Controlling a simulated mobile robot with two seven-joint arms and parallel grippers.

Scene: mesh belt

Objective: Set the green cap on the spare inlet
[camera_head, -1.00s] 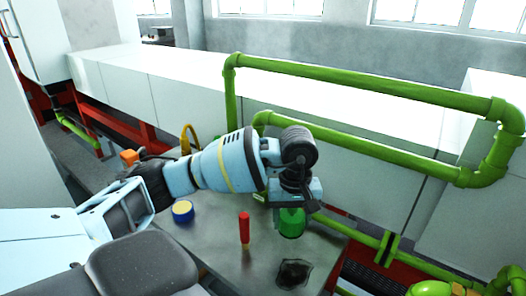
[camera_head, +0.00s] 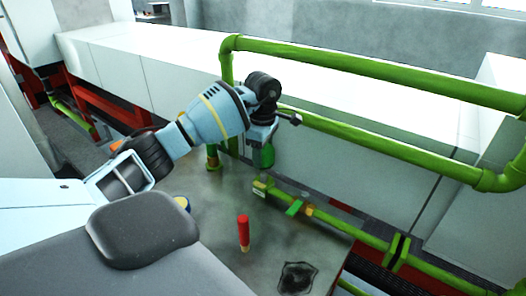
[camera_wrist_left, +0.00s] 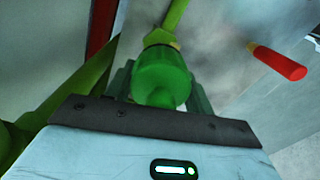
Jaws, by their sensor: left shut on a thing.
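My left gripper (camera_head: 264,146) is shut on the green cap (camera_head: 267,157), mostly hidden under the wrist in the head view. In the left wrist view the cap (camera_wrist_left: 161,76) sits between the fingers of the gripper (camera_wrist_left: 160,92), its rounded end toward the camera. A green pipe end with a yellowish collar (camera_head: 260,188) lies low in front of the white housing, apart from the cap in the head view; I cannot tell for sure that it is the spare inlet. In the wrist view a yellowish fitting (camera_wrist_left: 160,38) shows just past the cap. My right gripper is out of view.
A red cylinder (camera_head: 243,232) stands on the grey table (camera_head: 215,250), near a dark patch (camera_head: 296,278). Thick green pipes (camera_head: 380,72) run along the white housing (camera_head: 160,75) behind the gripper.

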